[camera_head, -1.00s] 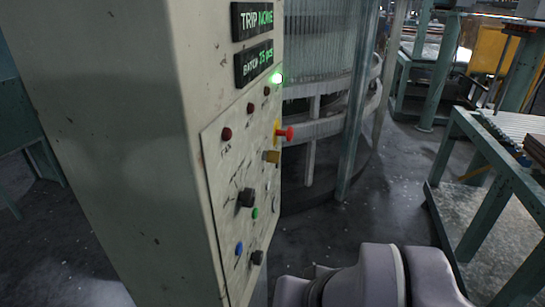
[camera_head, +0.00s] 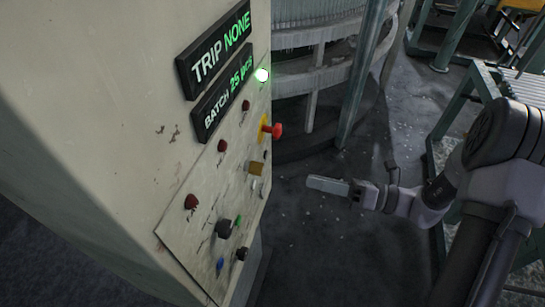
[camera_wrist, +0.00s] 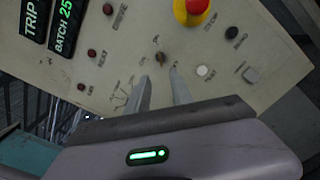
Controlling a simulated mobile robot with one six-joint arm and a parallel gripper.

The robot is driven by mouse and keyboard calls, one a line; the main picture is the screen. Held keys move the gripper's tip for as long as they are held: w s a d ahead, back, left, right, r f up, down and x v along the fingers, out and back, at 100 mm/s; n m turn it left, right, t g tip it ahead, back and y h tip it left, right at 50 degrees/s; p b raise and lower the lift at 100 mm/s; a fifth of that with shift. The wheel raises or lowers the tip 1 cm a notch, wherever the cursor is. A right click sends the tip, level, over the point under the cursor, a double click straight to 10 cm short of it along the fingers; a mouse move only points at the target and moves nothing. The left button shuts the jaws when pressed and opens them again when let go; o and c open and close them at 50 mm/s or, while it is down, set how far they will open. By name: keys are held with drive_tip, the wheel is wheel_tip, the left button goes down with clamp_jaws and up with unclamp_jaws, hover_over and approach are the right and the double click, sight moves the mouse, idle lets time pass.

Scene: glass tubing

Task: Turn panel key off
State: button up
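The panel key, seen as a small brass piece (camera_wrist: 160,58), sits on the beige control panel (camera_wrist: 130,72) in the wrist view. In the head view a brass-coloured block (camera_head: 256,168) stands out below the red emergency stop and looks like the same piece. My gripper (camera_wrist: 161,88) points at the panel, with its two fingers apart and nothing seen between them. The brass piece lies just beyond the fingertips, roughly between their lines; I see no contact. In the head view my gripper (camera_head: 318,185) is right of the panel, with a gap between.
A red emergency stop (camera_head: 273,129) on a yellow base projects from the panel near the brass piece. Red lamps, a black knob (camera_head: 224,228) and small buttons surround it. Two displays (camera_head: 215,55) read TRIP NONE and BATCH 25 pcs.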

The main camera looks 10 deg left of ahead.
sight(262, 168)
drive_tip(key=a, duration=0.9)
drive_tip(key=w+a, duration=0.1)
drive_tip(key=a, duration=0.4)
clamp_jaws()
